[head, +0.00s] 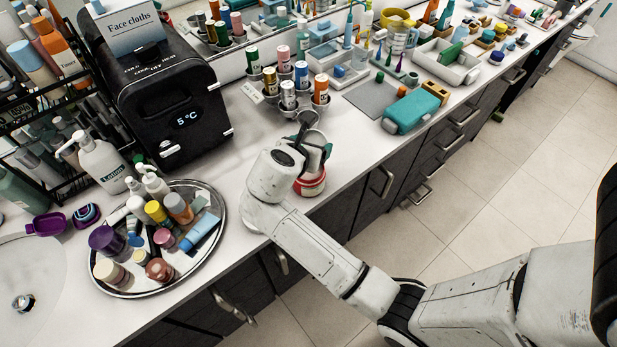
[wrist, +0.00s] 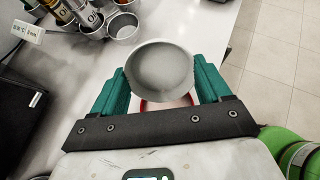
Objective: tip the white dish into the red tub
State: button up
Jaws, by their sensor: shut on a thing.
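The white dish (wrist: 160,68) is between the two green fingers of my gripper (wrist: 160,82) in the wrist view. My gripper is shut on it, and its round grey-white inside faces the camera. I cannot make out any contents in it. The red tub (head: 311,186) stands on the counter near its front edge in the head view. My gripper (head: 318,150) is over the tub there, and my wrist hides part of the tub and most of the dish. In the wrist view a strip of the tub's red rim (wrist: 150,106) shows just beneath the dish.
A rack of metal cups with bottles (head: 289,95) stands behind my gripper; one empty cup (wrist: 123,25) is close by. A black towel warmer (head: 165,100) and a round mirrored tray (head: 205,250) crowd the left. A teal case (head: 410,111) lies right.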

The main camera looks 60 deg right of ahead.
jog(key=shift+d+y, duration=0.25)
jog(key=shift+y, duration=0.45)
jog(key=shift+w+d+f+g+y, duration=0.15)
jog(key=shift+d+g+y, duration=0.1)
jog(key=shift+y, duration=0.35)
jog(key=shift+d+f+g+y, duration=0.15)
jog(key=shift+g+y, duration=0.1)
jog(key=shift+y, duration=0.35)
jog(key=shift+w+d+f+y, duration=0.15)
jog(key=shift+d+y, duration=0.25)
jog(key=shift+y, duration=0.7)
jog(key=shift+f+g+y, duration=0.35)
jog(key=shift+g+y, duration=0.05)
jog(key=shift+y, duration=0.4)
